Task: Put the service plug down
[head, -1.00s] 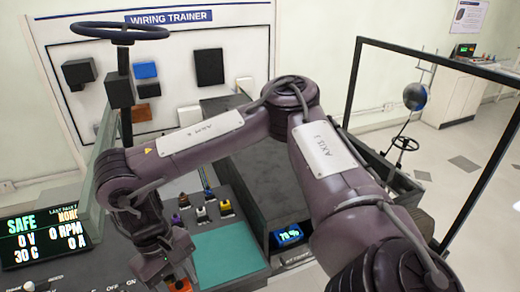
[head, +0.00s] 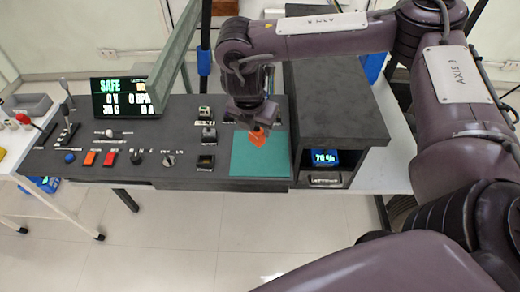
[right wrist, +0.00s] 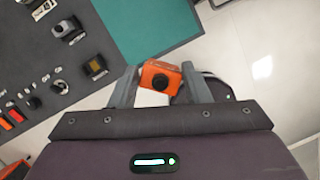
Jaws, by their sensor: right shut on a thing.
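The service plug is an orange block (head: 258,137) in the head view. It also shows in the right wrist view (right wrist: 160,78), with a dark round hole on its face. My right gripper (head: 253,127) is shut on it, with a finger on either side in the right wrist view. In the head view the plug appears over the upper part of the teal mat (head: 258,165). The mat also shows beyond the plug in the right wrist view (right wrist: 150,28). I cannot tell how high the plug is above it. My left gripper is not in view.
The dark console (head: 180,112) carries sockets (head: 206,138), buttons and knobs left of the mat. A display (head: 124,98) stands at its back left.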

